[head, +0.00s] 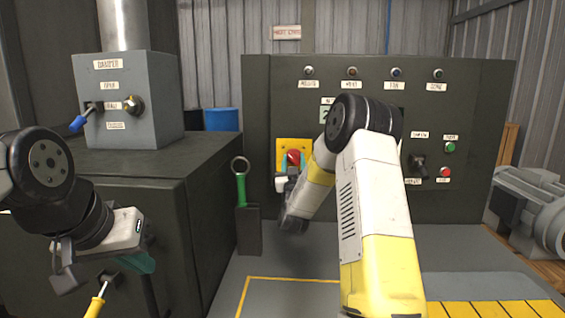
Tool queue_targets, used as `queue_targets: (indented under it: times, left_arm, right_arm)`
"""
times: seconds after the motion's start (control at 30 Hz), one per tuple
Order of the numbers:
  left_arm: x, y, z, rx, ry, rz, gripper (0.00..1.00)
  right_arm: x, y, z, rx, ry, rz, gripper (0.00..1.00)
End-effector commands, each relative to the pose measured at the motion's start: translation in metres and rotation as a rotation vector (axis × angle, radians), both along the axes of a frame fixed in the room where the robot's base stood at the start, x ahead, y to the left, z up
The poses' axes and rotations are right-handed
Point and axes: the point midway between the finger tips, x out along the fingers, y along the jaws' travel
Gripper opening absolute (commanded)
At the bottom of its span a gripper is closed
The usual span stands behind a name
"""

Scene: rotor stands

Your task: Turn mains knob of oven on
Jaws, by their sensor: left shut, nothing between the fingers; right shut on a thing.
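The mains knob (294,155) is red and sits on a yellow plate (283,146) on the dark control panel. My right gripper (293,163) is at the plate, its teal fingers shut around the red knob. The knob's lower part is partly hidden by the gripper, so its exact turn angle is hard to tell. My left gripper (142,263) is shut and empty at the lower left, in front of the dark oven cabinet and well apart from the knob.
The panel (457,100) also carries lamps, green (450,147) and red (446,172) buttons and a black switch (419,166). A green-handled tool (241,190) stands left of the plate. A damper box (160,80) with a blue-tipped lever sits on the cabinet. My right arm hides the panel's middle.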

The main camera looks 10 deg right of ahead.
Motion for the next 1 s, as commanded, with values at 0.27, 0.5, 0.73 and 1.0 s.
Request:
queue_targets:
  times: [0.27,0.5,0.73,1.0]
  left_arm:
    - [0.0,0.0,0.0,0.0,0.0,0.0,0.0]
    - [0.0,0.0,0.0,0.0,0.0,0.0,0.0]
    - [0.0,0.0,0.0,0.0,0.0,0.0,0.0]
    - [0.0,0.0,0.0,0.0,0.0,0.0,0.0]
  right_arm:
    - [0.0002,0.0016,-0.0006,0.06,-0.016,0.002,0.03]
    - [0.0005,0.0034,-0.0006,0.218,-0.061,0.003,0.03]
    - [0.0008,0.0046,0.0001,0.424,-0.121,0.002,0.03]
    - [0.0012,0.0061,0.0012,0.671,-0.192,0.002,0.03]
